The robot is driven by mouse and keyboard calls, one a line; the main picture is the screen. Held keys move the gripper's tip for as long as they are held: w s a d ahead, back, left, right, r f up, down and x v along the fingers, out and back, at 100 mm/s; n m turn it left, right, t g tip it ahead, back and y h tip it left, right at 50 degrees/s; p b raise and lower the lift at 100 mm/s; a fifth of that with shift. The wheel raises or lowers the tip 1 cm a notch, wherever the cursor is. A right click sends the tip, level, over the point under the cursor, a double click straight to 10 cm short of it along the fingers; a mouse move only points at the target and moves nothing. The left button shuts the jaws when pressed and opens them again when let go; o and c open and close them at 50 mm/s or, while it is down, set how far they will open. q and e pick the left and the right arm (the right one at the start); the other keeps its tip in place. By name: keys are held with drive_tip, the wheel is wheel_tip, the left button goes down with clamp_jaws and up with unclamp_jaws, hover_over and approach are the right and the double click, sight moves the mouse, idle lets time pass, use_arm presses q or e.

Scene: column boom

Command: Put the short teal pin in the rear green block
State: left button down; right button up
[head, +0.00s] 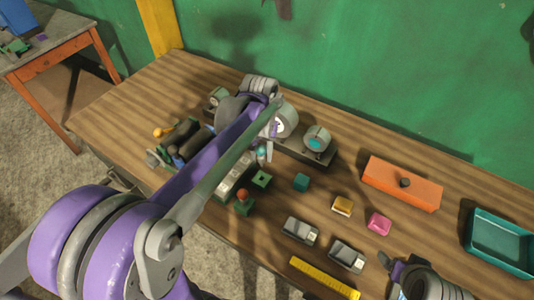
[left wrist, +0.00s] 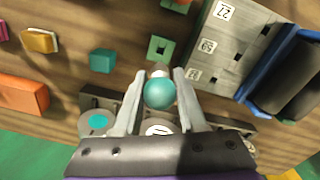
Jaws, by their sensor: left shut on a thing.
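My left gripper (head: 262,153) is shut on the short teal pin, whose round teal head (left wrist: 160,93) shows between the two fingers in the left wrist view. Its lower part is mostly hidden. The rear green block (head: 261,179) has an empty square hole, and it also shows in the left wrist view (left wrist: 160,48), just beyond the pin's head. The pin appears apart from the block. The front green block (head: 243,208) has an orange-red pin (head: 242,195) in it. My right gripper (head: 395,268) shows partly at the bottom right; its fingers are unclear.
A grey numbered plate (left wrist: 226,40) stands close beside the rear block. A teal cube (head: 301,182), yellow block (head: 342,205) and pink block (head: 379,224) lie to the right. Behind is a dark base with round dials (head: 317,139). An orange box (head: 402,185) and teal tray (head: 500,243) are farther right.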

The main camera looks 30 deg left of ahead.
use_arm(q)
drive_tip(key=shift+a+f+b, duration=0.15)
drive_tip(key=shift+f+b, duration=0.3)
drive_tip(key=shift+f, duration=0.6)
drive_tip(key=shift+s+f+b, duration=0.1)
drive_tip(key=shift+f+b, duration=0.85)
drive_tip(key=shift+f, duration=1.05)
use_arm(e)
drive_tip(key=shift+g, duration=0.3)
drive_tip(key=f, duration=0.1)
drive_tip(key=s+f, duration=0.2)
drive_tip(key=f, duration=0.1)
drive_tip(key=shift+s+f, duration=0.1)
drive_tip(key=shift+f, duration=0.1)
use_arm(q)
drive_tip(key=shift+f, duration=0.2)
use_arm(e)
drive_tip(key=shift+f, duration=0.2)
use_arm(q)
drive_tip(key=shift+f+b, duration=0.55)
drive_tip(key=shift+f, duration=0.05)
use_arm(e)
drive_tip(key=shift+s+f, duration=0.25)
drive_tip(key=shift+f, duration=0.25)
use_arm(q)
drive_tip(key=shift+f, duration=0.1)
use_arm(e)
drive_tip(key=shift+f, duration=0.1)
